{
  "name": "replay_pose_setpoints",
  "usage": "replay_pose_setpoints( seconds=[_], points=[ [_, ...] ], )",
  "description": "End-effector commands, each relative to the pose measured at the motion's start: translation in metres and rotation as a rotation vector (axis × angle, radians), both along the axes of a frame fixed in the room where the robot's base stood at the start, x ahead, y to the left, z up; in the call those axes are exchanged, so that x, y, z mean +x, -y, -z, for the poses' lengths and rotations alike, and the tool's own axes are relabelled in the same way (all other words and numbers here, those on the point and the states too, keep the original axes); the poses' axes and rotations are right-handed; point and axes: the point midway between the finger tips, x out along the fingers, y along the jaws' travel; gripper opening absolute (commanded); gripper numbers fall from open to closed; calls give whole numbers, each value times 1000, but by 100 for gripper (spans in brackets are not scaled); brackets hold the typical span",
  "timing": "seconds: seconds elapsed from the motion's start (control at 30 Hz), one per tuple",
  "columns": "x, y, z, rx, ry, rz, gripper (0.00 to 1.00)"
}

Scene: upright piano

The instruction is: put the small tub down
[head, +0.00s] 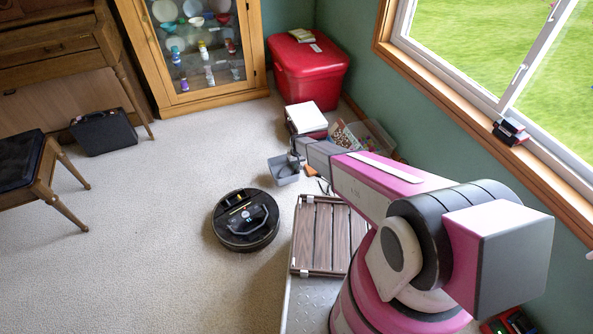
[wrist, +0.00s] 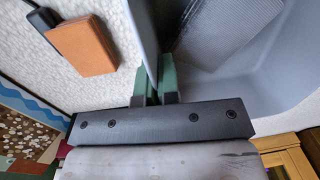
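The small tub (head: 283,173) is a grey open box near the end of my arm in the head view, to the right of centre of the open carpet. In the wrist view its pale grey-blue wall and inside (wrist: 275,80) fill the upper right. My gripper (wrist: 155,80) has green-padded fingers, one on each side of the tub's wall, closed on it. A dark grey ribbed piece (wrist: 228,28) shows inside the tub. My gripper (head: 297,160) is small and partly hidden by my arm in the head view. I cannot tell whether the tub touches the floor.
A round black robot vacuum (head: 245,220) sits on the carpet below the tub. An orange-brown block (wrist: 82,46) lies beside it in the wrist view. A white-topped box (head: 306,118), a clear bin (head: 375,140) and a red chest (head: 308,68) stand behind.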

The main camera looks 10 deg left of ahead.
Motion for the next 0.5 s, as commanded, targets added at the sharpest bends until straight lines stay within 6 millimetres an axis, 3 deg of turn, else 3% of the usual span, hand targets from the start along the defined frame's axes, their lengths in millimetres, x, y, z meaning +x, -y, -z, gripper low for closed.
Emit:
replay_pose_setpoints(
  seconds=[0.27,0.5],
  points=[
    [10,6,13,0,-1,0,0],
    [11,6,45,0,0,0,0]
  ],
)
